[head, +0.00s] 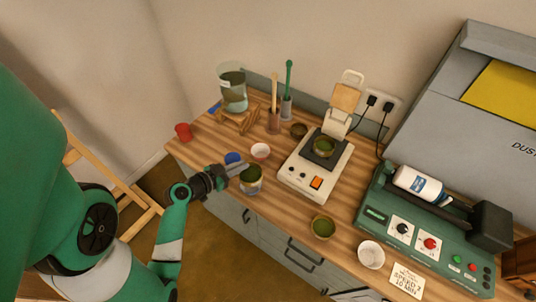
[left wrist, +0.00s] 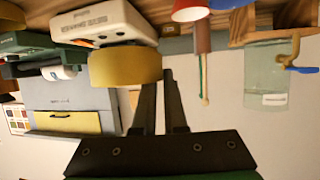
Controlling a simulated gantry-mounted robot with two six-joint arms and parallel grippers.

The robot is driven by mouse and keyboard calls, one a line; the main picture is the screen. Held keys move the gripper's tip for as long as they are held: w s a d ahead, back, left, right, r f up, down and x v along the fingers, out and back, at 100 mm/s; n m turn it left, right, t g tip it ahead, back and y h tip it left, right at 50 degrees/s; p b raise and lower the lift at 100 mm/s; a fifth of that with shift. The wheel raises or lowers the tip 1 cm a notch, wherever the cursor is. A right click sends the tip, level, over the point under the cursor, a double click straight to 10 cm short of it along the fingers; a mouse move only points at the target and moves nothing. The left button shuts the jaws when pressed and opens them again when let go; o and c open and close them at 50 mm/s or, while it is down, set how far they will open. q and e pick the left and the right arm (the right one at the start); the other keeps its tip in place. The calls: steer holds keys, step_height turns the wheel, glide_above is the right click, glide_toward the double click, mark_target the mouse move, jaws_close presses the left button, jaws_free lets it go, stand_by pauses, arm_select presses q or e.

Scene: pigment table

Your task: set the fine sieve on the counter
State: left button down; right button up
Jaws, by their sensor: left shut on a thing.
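My left gripper (head: 238,171) is shut on the rim of a round sieve (head: 251,174) with a dark green inside, near the counter's front edge. In the left wrist view the sieve (left wrist: 125,67) shows as a plain brass-yellow ring beside the gripper's fingers (left wrist: 166,85). A pale wall shows below the ring in the head view; I cannot tell if it is a separate cup. The wooden counter (head: 205,150) lies below and behind the gripper. Similar round vessels with green insides stand on the white device (head: 324,147) and at the front (head: 323,227). My right gripper is not in view.
A small white bowl (head: 260,151) and a blue piece (head: 232,158) are close behind the gripper. A red cup (head: 183,131) is at the left corner. A white bowl (head: 371,254) and green machine (head: 425,235) are farther right.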

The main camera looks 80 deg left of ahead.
mark_target(249, 173)
arm_select(q)
steer(key=w+d+f+b, duration=0.1)
steer(key=b, duration=0.2)
steer(key=w+f+b, duration=0.1)
steer(key=f+b, duration=0.1)
steer(key=b, duration=0.1)
steer(key=shift+w+d, duration=0.25)
steer(key=shift+d, duration=0.15)
steer(key=w+d+f, duration=0.1)
steer(key=w+f, duration=0.1)
steer(key=w+d+f+b, duration=0.1)
steer(key=w+d+f, duration=0.1)
steer(key=w, duration=0.1)
steer(key=w+d+f, duration=0.2)
steer(key=shift+w+d+f+b, duration=0.2)
steer(key=shift+d+b, duration=0.05)
steer(key=shift+b, duration=0.15)
steer(key=shift+w+f, duration=0.1)
steer(key=shift+w, duration=0.05)
steer(key=shift+w+d+f, duration=0.1)
steer(key=shift+d+f, duration=0.05)
steer(key=shift+f, duration=0.1)
step_height(249, 173, down, 3)
steer(key=shift+f+b, duration=0.15)
steer(key=shift+b, duration=0.65)
steer(key=shift+w, duration=0.1)
